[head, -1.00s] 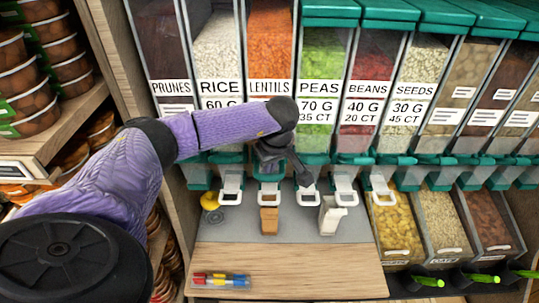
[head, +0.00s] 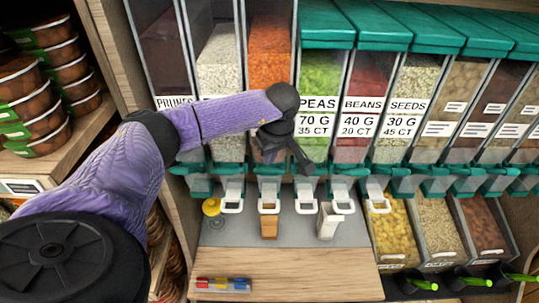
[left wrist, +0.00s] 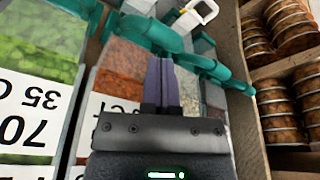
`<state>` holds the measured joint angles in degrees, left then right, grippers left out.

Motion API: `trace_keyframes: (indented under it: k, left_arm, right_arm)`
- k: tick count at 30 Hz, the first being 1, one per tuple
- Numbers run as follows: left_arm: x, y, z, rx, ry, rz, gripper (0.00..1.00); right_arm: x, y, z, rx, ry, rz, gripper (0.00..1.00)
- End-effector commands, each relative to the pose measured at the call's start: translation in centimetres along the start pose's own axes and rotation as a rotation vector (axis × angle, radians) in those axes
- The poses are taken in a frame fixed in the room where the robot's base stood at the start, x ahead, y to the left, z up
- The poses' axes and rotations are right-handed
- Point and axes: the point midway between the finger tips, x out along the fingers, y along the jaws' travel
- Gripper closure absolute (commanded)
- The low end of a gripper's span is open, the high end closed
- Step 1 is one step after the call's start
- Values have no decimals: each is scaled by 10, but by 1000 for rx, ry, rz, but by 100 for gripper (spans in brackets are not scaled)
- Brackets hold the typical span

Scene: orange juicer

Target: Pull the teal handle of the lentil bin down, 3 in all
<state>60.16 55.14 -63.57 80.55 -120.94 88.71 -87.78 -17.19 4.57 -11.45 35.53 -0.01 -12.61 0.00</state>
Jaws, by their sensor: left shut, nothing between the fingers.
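The lentil bin (head: 268,48) is a clear dispenser full of orange lentils, between the rice and peas bins. My left forearm covers its label. Its teal handle (head: 269,170) shows partly below my left gripper, above a white spout; the gripper hides part of that area. My left gripper (head: 303,166) is shut and empty, in front of the lower lentil and peas bins. In the left wrist view its closed fingers (left wrist: 160,80) point across the lentil bin (left wrist: 122,62) toward teal dispenser parts (left wrist: 205,66). I cannot tell whether they touch the handle. My right gripper is not in view.
Other bins stand on both sides, such as the peas bin (head: 321,72) and rice bin (head: 217,55). On the grey counter are a brown block-like container (head: 269,228), a white container (head: 328,222) and a yellow item (head: 211,206). Pens (head: 223,284) lie in front.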

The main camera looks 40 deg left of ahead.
Motion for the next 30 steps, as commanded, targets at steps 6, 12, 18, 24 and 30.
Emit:
trace_keyframes:
  k: [6,12,18,24,30]
  left_arm:
    - [11,0,3,0,0,0,100]
    - [20,0,5,0,0,-1,100]
    - [23,0,6,0,0,-1,100]
    - [32,-2,9,0,1,-3,100]
    - [41,-3,13,-1,3,-3,100]
  right_arm:
    - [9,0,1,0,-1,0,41]
    - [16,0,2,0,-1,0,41]
    - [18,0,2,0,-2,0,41]
    - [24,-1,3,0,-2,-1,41]
    - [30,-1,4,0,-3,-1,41]
